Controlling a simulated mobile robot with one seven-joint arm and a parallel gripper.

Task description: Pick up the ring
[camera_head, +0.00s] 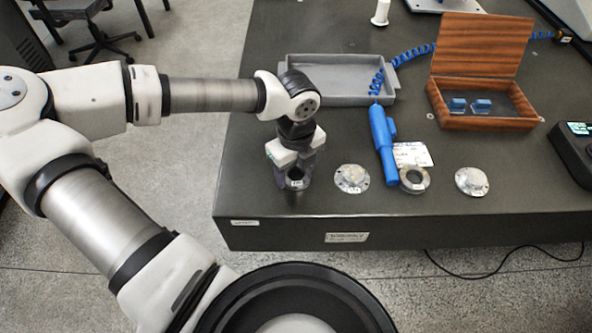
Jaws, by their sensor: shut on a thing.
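My gripper (295,163) points down over the left front of the dark table. It is shut on a dark, ring-shaped part (295,182) with a small pale label. The fingers hide much of this part, and I cannot tell whether it touches the table. A grey metal ring (404,184) with a dark centre hole lies flat on the table to the right, apart from my gripper.
Two round metal flanges (352,179) (472,182) lie near the front edge. A blue handheld tool (382,145) on a coiled cord lies beside a white card (413,154). A grey tray (335,98) and an open wooden box (485,122) stand behind.

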